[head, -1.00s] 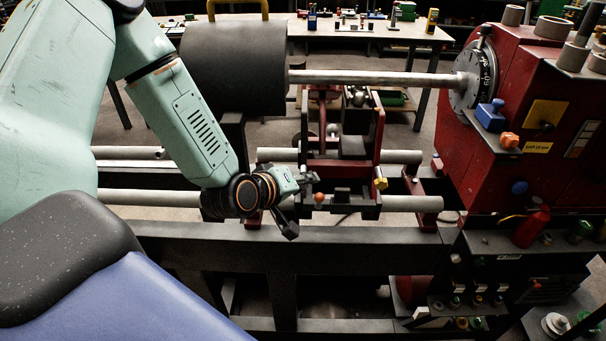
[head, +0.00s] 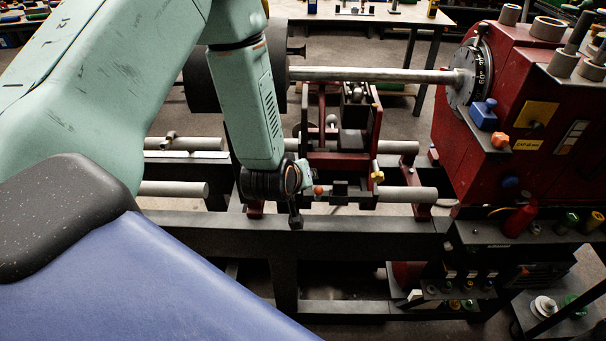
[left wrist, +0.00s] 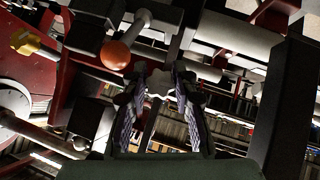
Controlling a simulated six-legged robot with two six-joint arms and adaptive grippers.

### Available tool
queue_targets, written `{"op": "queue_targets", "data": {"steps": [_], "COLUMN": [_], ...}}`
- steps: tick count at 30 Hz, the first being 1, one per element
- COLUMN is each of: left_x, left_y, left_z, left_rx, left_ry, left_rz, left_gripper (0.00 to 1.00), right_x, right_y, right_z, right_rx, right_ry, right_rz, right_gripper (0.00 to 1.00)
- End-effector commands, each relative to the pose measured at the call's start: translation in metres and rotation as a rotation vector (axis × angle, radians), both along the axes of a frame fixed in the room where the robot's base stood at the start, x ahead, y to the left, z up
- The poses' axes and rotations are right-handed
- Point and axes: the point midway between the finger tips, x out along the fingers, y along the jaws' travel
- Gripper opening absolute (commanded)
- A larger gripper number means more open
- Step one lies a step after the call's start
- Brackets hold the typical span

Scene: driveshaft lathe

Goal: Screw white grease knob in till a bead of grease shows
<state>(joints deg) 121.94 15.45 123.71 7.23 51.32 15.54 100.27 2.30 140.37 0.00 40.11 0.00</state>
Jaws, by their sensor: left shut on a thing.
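My left gripper (left wrist: 160,88) reaches in at the red carriage of the lathe. In the left wrist view its two fingers are closed on a small pale piece, which looks like the white grease knob (left wrist: 158,80). Only part of the knob shows between the fingertips; its base and any grease are hidden. In the head view the left gripper (head: 298,205) is at the carriage's left front, and I cannot make out the knob there. My right gripper is not in view.
An orange ball knob (left wrist: 115,55) is close to the left finger; a yellow knob (left wrist: 25,42) lies farther left. The red carriage (head: 340,158) sits on grey rails (head: 405,194). A long shaft (head: 375,75) runs above to the red headstock (head: 500,160).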

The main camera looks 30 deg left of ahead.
Motion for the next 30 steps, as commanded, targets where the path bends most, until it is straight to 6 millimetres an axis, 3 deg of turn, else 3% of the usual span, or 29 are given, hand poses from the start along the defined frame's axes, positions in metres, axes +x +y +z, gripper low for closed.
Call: {"op": "queue_targets", "data": {"steps": [8, 9, 16, 25, 30], "left_x": [-0.002, -0.002, -0.001, -0.001, -0.01], "left_y": [-0.001, -0.001, 0.0, 0.0, -0.002], "left_z": [-0.002, -0.002, -0.001, 0.0, 0.009], "left_rx": [-0.001, -0.002, -0.001, -0.001, -0.003], "left_ry": [0.007, 0.007, 0.004, 0.001, 0.001], "left_rz": [-0.002, -0.002, -0.001, 0.0, 0.001], "left_gripper": [0.0, 0.3, 0.5, 0.51, 0.51], "right_x": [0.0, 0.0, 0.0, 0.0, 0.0], "right_y": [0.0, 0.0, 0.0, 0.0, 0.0], "right_z": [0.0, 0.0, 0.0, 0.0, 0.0], "right_rx": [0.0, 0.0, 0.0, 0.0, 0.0], "right_ry": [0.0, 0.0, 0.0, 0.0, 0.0], "right_rz": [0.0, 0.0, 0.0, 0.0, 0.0], "right_gripper": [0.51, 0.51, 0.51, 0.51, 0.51]}}
